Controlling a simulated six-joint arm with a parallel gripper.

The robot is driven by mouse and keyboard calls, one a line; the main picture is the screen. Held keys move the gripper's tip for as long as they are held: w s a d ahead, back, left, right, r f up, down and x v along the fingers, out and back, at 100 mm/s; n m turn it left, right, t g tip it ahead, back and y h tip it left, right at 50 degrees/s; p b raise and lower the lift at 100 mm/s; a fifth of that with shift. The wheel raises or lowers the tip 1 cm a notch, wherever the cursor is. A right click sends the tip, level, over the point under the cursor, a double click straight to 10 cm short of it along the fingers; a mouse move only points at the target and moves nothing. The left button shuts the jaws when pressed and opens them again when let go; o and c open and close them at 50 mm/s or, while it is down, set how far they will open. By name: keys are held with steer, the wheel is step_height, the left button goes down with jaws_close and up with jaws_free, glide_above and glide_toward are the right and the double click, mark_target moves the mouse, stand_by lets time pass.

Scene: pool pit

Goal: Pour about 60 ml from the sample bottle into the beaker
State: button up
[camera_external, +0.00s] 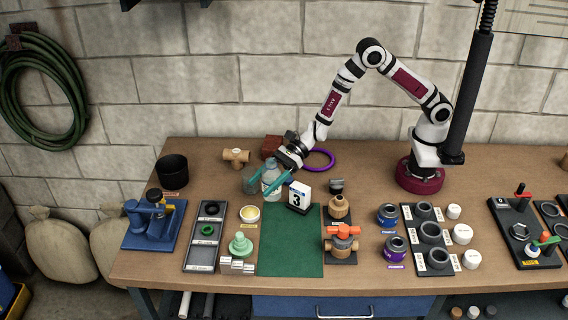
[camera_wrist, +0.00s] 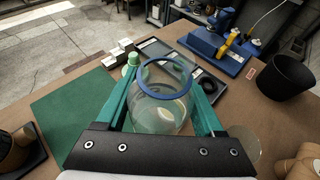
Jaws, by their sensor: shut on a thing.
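The sample bottle (camera_external: 271,183) is clear with a pale upper part. My gripper (camera_external: 277,184) is shut on it, with one teal finger on each side. In the wrist view the bottle shows as a clear vessel with a blue rim (camera_wrist: 165,76) between the teal fingers (camera_wrist: 163,112). It looks close to upright; I cannot tell its liquid level or whether it touches the bench. The glassy beaker (camera_external: 250,181) stands just left of the bottle in the external view. A faint clear round edge at the lower right of the wrist view (camera_wrist: 246,142) appears to be the beaker.
A white card reading 3 (camera_external: 299,195) stands close right of the bottle. A green mat (camera_external: 290,253) lies in front, mostly clear. A black cup (camera_external: 172,171) stands farther left.

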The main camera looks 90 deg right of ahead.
steer(key=w+f, duration=0.1)
steer(key=w+d+f, duration=0.1)
steer(key=w+f, duration=0.1)
steer(key=shift+d, duration=0.3)
steer(key=shift+r, duration=0.1)
steer(key=shift+w+d+f+m+y, duration=0.1)
steer(key=shift+d+f+m+y, duration=0.2)
steer(key=shift+f+m+y, duration=0.3)
steer(key=r+m+y, duration=0.1)
steer(key=m, duration=0.2)
steer(key=d+r+m+t+y, duration=0.1)
steer(key=m+y, duration=0.1)
steer(key=m, duration=0.1)
steer(key=w+r+m+y, duration=0.1)
steer(key=r+m+y, duration=0.1)
steer(key=m, duration=0.2)
steer(key=shift+d+t, duration=0.3)
steer(key=shift+d, duration=0.05)
steer(key=shift+w+d+r+m+y, duration=0.1)
steer(key=shift+d+r+m+y, duration=0.25)
steer(key=shift+m, duration=0.55)
steer(key=shift+f+m+t, duration=0.15)
steer(key=shift+m+t, duration=0.35)
steer(key=shift+m, duration=0.1)
stand_by(0.6)
